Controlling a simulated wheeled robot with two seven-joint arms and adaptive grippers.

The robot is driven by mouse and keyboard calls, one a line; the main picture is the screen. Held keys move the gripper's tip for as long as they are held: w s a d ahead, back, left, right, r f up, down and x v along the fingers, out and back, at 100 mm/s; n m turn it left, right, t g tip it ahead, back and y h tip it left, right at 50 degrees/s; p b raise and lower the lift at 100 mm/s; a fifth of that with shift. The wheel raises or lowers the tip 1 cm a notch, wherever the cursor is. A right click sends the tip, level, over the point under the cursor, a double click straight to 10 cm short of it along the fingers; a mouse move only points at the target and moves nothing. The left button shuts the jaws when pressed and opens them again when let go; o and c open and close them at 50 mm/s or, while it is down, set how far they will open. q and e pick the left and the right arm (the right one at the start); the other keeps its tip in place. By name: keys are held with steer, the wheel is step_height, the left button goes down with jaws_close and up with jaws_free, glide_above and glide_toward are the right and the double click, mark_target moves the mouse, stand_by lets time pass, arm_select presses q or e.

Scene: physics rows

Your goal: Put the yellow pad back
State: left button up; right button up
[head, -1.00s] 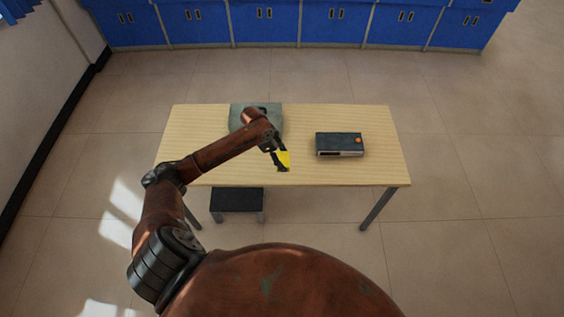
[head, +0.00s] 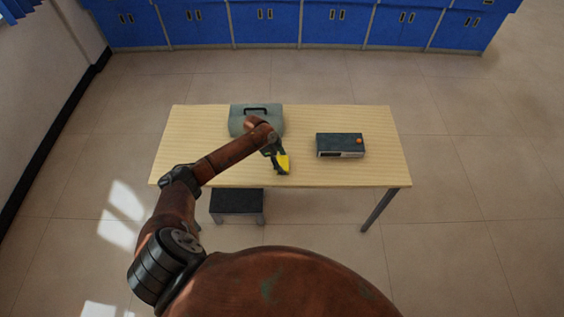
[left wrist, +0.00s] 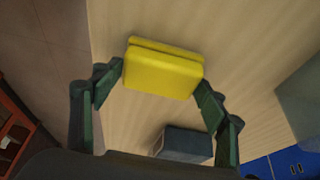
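The yellow pad (head: 284,163) is a small block near the front middle of the table. The left wrist view shows the pad (left wrist: 162,74) between the two fingertips of the left gripper (left wrist: 162,80). I cannot tell whether the pad touches the tabletop or hangs just above it. My right gripper is not in view.
The wooden table (head: 210,120) holds a grey-green case with a dark handle (head: 240,122) at back left and a dark box with an orange knob (head: 338,141) on the right. A low black stool (head: 237,201) stands in front. The tabletop's right end is clear.

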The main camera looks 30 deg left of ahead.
arm_select(q)
steer(key=shift+o, duration=1.2)
steer(key=p+v, duration=0.1)
steer(key=v, duration=1.1)
